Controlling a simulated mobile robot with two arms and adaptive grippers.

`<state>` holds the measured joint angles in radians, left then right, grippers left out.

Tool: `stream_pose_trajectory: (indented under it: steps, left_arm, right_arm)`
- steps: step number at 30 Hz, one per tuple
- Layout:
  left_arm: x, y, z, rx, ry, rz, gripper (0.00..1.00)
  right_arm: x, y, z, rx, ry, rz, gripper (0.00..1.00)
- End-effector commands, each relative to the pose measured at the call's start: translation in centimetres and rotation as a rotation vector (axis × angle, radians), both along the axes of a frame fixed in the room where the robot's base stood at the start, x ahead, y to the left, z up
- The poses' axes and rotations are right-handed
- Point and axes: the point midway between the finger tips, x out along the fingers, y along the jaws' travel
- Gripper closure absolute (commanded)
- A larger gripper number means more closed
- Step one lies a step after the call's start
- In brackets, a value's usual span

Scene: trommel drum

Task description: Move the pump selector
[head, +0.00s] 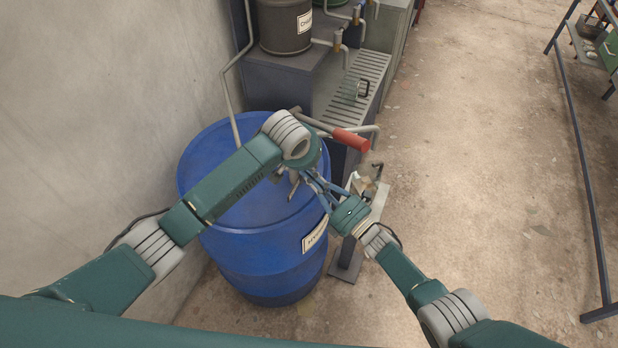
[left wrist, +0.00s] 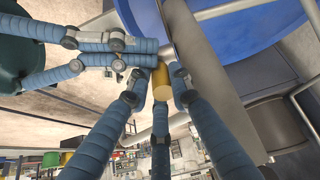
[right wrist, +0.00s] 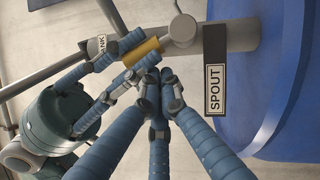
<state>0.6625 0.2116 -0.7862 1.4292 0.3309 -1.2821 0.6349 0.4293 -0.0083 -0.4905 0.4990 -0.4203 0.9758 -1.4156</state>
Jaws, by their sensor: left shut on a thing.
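The pump selector's yellow handle (right wrist: 143,52) sits on a grey pipe fitting beside a SPOUT label (right wrist: 214,88) in the right wrist view. It also shows in the left wrist view (left wrist: 162,82). My left gripper (left wrist: 163,72) is shut on this handle, its fingers around it. My right gripper (right wrist: 156,78) has its fingers drawn together, tips close beside the handle; whether they touch it is unclear. In the head view my left wrist hides the selector, and my right gripper (head: 312,182) reaches in from the lower right.
The blue drum (head: 265,260) stands below the pump, near the grey wall at left. A red-gripped pump lever (head: 350,140) juts out just beyond my left wrist. A dark bench with a drum (head: 284,28) and taps is behind. The floor at right is clear up to a metal frame (head: 580,150).

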Motion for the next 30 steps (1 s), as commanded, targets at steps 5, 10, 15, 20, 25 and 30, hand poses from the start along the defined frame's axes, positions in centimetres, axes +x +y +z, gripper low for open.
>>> stream_pose_trajectory:
  steps: [5,10,15,20,25,30]
  left_arm:
    - [0.5,0.2,0.5,0.001,-0.015,0.004,1.00]
    - [0.5,0.2,0.6,0.001,-0.015,0.004,1.00]
    - [0.5,0.2,0.6,0.001,-0.015,0.003,0.70]
    - [0.2,0.3,0.2,0.005,-0.006,0.003,0.63]
    - [-0.1,0.4,-0.1,0.008,0.004,0.003,0.63]
    - [-0.5,0.5,0.4,0.007,0.005,0.002,0.63]
  right_arm:
    - [0.5,-0.3,0.4,-0.001,-0.002,-0.001,1.00]
    - [1.1,-0.6,0.8,0.001,-0.002,-0.006,1.00]
    - [1.4,-0.8,1.1,0.004,-0.005,-0.011,1.00]
    - [1.4,-0.9,1.0,0.002,-0.003,-0.013,1.00]
    - [1.5,-0.9,1.0,0.001,-0.002,-0.013,1.00]
    - [1.5,-1.0,0.9,0.001,-0.002,-0.014,1.00]
